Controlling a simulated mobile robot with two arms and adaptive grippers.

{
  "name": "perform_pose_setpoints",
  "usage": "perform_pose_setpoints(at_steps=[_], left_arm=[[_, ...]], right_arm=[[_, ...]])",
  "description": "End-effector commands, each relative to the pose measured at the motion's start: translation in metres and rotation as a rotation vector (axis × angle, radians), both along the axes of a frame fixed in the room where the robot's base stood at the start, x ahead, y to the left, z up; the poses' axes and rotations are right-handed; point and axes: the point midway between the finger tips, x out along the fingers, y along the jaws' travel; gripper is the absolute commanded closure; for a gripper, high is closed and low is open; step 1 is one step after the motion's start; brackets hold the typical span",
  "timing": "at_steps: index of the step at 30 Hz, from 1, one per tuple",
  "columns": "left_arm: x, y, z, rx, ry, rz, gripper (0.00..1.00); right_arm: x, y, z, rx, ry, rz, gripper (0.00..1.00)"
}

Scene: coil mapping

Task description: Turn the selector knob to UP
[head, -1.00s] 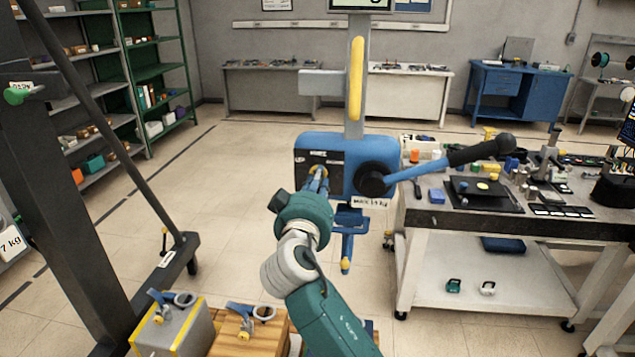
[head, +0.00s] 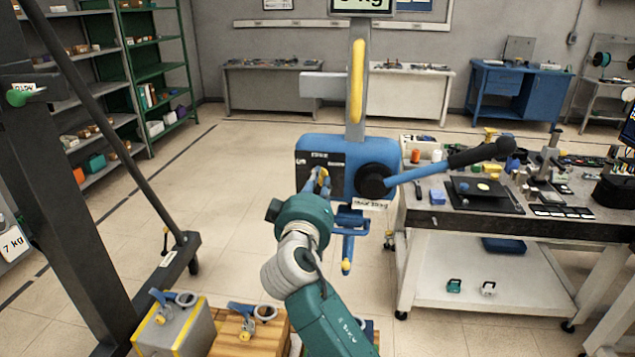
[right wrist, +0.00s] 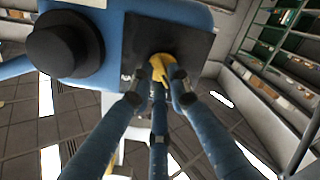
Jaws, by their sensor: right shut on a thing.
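The selector knob is yellow and sits on the black panel (head: 312,158) at the left of the blue housing (head: 350,148). My right gripper (head: 320,183) reaches up to the panel from below. In the right wrist view, my right gripper (right wrist: 161,83) has its blue fingers shut around the yellow selector knob (right wrist: 159,66). The fingers hide part of the knob and its labels, so I cannot read its setting. A black round hub (head: 373,181) with a blue lever (head: 425,168) is right of the panel. My left gripper is not in view.
A yellow-edged post (head: 356,80) rises above the housing. A cluttered workbench (head: 425,222) stands right. Blocks with blue clamps, one a grey block (head: 175,335), lie below left. A dark column (head: 70,200) stands at left. Open floor lies between.

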Motion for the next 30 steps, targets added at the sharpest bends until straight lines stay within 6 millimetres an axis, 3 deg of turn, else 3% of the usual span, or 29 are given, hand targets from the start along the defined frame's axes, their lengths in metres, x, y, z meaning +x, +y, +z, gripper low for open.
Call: perform_pose_setpoints(at_steps=[4, 5, 7, 23, 30], left_arm=[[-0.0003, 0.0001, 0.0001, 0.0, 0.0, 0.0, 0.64], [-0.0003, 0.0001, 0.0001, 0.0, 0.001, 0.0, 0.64], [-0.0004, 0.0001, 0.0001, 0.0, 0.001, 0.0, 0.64], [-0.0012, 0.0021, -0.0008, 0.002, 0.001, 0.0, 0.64], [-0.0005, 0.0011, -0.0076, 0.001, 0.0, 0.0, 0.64]], right_arm=[[0.0004, -0.0014, 0.0014, -0.006, -0.002, -0.002, 1.0], [0.0004, -0.0014, 0.0015, -0.006, -0.002, -0.002, 0.77], [0.0004, -0.0013, 0.0013, -0.005, -0.002, -0.002, 0.64], [0.0, -0.0004, 0.0, 0.011, -0.004, 0.0, 0.64], [0.0, -0.0016, -0.0014, 0.217, -0.048, 0.0, 0.64]])
